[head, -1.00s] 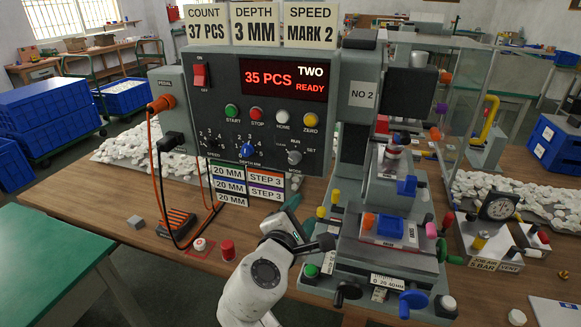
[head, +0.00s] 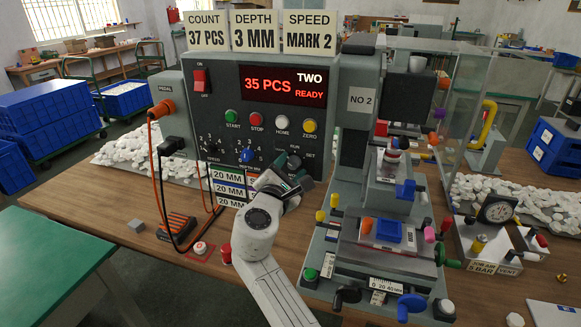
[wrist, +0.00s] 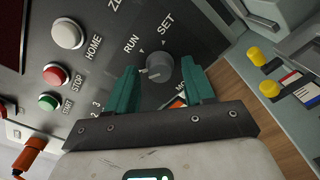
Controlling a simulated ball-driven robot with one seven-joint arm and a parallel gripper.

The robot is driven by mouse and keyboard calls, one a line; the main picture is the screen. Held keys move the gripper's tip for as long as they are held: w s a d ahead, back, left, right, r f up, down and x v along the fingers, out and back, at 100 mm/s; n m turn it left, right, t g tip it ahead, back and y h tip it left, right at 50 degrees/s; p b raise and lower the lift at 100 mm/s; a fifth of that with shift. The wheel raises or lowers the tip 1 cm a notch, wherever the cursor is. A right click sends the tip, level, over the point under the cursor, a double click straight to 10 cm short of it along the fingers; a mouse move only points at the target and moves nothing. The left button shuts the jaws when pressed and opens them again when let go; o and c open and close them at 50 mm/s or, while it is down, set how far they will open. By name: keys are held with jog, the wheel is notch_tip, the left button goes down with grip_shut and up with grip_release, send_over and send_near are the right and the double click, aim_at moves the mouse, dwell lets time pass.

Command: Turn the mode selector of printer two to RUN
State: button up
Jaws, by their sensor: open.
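The mode selector is a dark grey round knob (wrist: 159,67) on printer two's dark panel in the wrist view, with RUN (wrist: 132,44) at its upper left and SET (wrist: 165,25) above. A pale mark shows on the knob's left side, not lined up with the RUN tick. My gripper (wrist: 162,80) is open, its green fingers on either side of the knob in that view. Contact cannot be told. In the head view my gripper (head: 286,180) is at the panel's lower right, just below RUN, partly covering the knob area.
The display (head: 283,84) reads 35 PCS, TWO, READY. Red STOP (wrist: 54,74), green START (wrist: 48,102) and white HOME (wrist: 67,33) buttons are left of the knob. The blue depth knob (head: 247,156) is close by. The printer slide (head: 395,190) stands to the right.

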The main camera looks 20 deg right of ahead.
jog(key=shift+w+d, duration=0.15)
grip_shut()
dwell(0.5)
